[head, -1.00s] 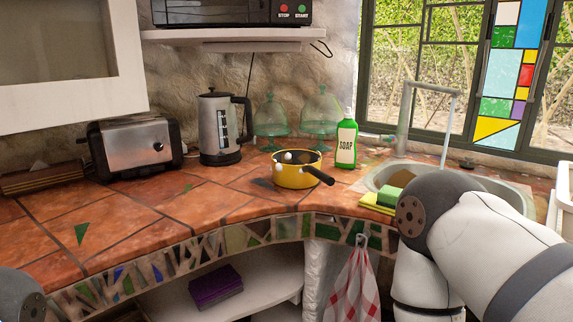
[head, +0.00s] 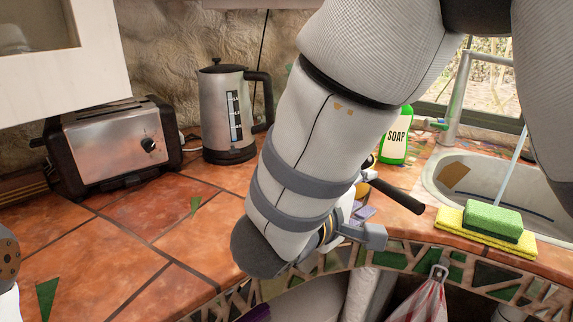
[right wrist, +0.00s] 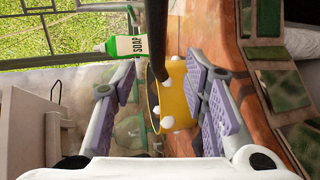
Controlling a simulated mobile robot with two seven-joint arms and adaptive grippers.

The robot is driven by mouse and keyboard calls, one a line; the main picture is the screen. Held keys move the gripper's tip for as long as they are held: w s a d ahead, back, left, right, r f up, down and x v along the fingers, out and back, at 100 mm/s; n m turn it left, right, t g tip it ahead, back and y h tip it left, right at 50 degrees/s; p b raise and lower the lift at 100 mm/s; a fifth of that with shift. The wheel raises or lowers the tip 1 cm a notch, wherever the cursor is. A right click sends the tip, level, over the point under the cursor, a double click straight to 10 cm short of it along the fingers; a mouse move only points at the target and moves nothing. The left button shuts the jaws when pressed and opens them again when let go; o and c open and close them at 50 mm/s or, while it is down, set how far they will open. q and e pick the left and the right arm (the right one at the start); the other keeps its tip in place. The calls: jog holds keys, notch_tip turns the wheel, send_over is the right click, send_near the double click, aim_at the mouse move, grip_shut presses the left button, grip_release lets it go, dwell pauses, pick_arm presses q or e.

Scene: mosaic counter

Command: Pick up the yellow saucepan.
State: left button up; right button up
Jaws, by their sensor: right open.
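The yellow saucepan (right wrist: 178,95) shows in the right wrist view, between the two purple-padded fingers of my right gripper (right wrist: 162,85). Its dark handle (right wrist: 157,35) runs toward the top of that view, and small white round things show at the pan. My right gripper is open, with its fingers apart on either side of the pan; I cannot tell whether either finger touches it. In the head view my right arm hides nearly all of the pan, and the black handle (head: 398,195) sticks out to the right, just above the right gripper (head: 368,214). My left gripper is out of view.
The green soap bottle (head: 396,138) stands behind the handle. A green sponge (head: 494,220) on a yellow one lies at the sink (head: 437,178). A kettle (head: 222,115) and toaster (head: 115,148) stand at the left. The tiled counter (head: 140,235) before them is mostly clear.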

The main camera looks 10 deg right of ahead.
aim_at(375, 183)
jog(key=x, duration=0.6)
jog(key=shift+r, duration=0.25)
grip_shut()
jog(key=shift+r, duration=0.1)
